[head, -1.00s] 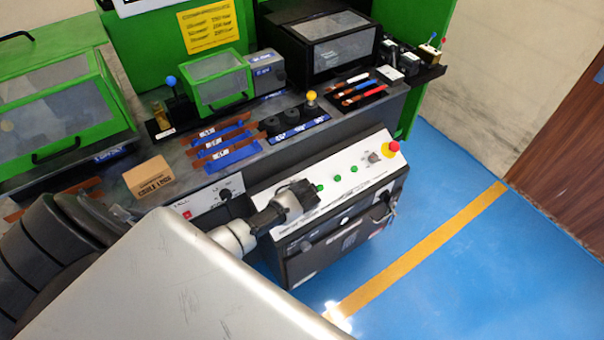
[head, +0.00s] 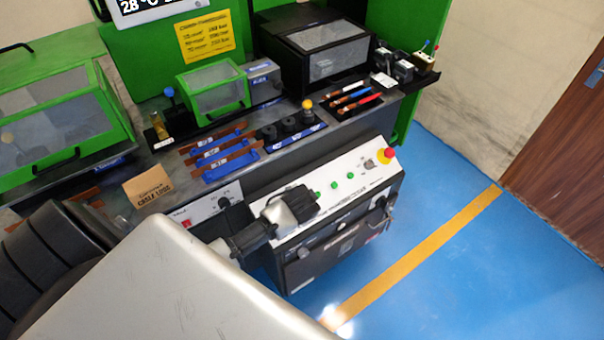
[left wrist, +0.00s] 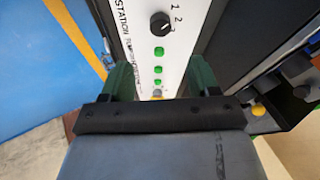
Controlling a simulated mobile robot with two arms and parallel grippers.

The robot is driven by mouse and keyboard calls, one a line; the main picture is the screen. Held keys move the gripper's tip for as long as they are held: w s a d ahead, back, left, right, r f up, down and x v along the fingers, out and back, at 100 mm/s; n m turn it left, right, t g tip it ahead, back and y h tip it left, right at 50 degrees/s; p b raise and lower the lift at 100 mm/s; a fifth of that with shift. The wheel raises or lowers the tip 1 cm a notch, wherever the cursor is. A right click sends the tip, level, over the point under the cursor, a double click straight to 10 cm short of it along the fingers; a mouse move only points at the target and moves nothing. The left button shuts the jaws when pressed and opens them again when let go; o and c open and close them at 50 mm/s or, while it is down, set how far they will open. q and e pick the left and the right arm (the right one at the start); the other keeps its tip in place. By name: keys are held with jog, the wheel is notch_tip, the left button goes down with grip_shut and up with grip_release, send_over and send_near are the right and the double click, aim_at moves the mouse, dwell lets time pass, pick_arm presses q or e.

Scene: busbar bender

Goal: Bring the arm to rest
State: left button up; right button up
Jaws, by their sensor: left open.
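My left gripper (head: 300,205) is in front of the white-topped control console (head: 347,190), over the left part of its sloping panel. In the left wrist view the gripper (left wrist: 160,82) shows two dark green fingers spread apart with nothing between them. Behind them is the console panel (left wrist: 143,20) with its black selector knob (left wrist: 160,23) and green buttons. I cannot tell the exact gap to the panel. My right gripper is in neither view.
A cardboard cable lugs box (head: 147,188) sits on the bench's front edge. Blue trays (head: 228,163) with copper bars, black knobs and a red emergency button (head: 385,155) are nearby. The blue floor right of the console is clear, with a yellow stripe (head: 420,252).

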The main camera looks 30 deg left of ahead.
pick_arm(q)
jog(key=s+d+r+n+g+h, duration=0.1)
jog(key=s+d+r, duration=0.25)
jog(key=s, duration=0.45)
jog(key=s+d+r+h, duration=0.2)
jog(key=s+r, duration=0.2)
jog(key=s, duration=0.3)
jog(key=s+d+r+n+g+h, duration=0.1)
jog(key=s+d+r, duration=0.2)
jog(key=s, duration=0.5)
notch_tip(320, 180, down, 26)
jog(key=g, duration=0.1)
jog(key=s+a+f+g, duration=0.1)
jog(key=s+a+f, duration=0.2)
jog(key=s+f, duration=1.3)
jog(key=shift+s+m, duration=0.3)
jog(key=shift+s, duration=0.05)
